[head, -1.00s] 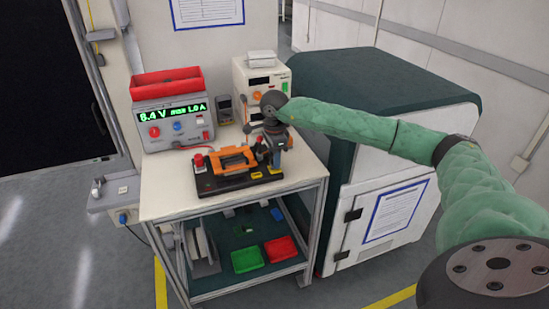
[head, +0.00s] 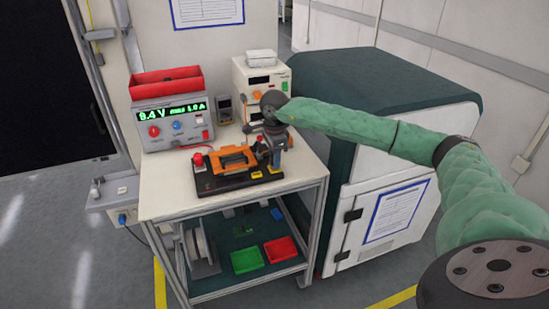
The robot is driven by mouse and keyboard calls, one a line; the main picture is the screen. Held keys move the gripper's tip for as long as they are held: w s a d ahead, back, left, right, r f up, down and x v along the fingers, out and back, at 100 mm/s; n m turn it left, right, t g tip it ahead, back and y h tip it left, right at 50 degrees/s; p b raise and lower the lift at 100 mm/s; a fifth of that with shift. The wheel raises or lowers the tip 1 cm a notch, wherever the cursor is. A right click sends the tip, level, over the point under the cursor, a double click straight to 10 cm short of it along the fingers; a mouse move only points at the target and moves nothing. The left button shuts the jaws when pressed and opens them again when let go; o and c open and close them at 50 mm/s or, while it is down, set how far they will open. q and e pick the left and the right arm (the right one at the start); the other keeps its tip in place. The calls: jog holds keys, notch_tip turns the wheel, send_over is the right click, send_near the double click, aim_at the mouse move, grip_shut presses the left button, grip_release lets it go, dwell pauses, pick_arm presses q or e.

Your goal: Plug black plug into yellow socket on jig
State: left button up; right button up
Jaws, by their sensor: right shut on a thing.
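The jig (head: 212,184) is a black base on the trolley's top, with an orange frame-shaped part (head: 234,158) and a red button (head: 198,159) at its left. The yellow socket (head: 256,175) shows as a small yellow patch at the jig's right front. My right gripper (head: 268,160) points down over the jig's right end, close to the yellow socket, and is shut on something. The black plug cannot be told apart from the dark fingers and jig. Whether it touches the socket cannot be seen. My left gripper is out of view.
A power supply (head: 178,128) with a red bin (head: 166,82) on top stands at the back left. A white instrument (head: 262,75) stands behind my gripper. A green-topped cabinet (head: 385,85) is right of the trolley. The trolley top's front left is clear.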

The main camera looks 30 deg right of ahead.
jog(key=shift+f, duration=0.4)
jog(key=o, duration=1)
jog(key=shift+r+b, duration=0.15)
jog(key=shift+b, duration=0.15)
jog(key=shift+r, duration=0.35)
notch_tip(320, 180, up, 7)
jog(key=shift+f+b, duration=0.1)
jog(key=shift+b, duration=0.9)
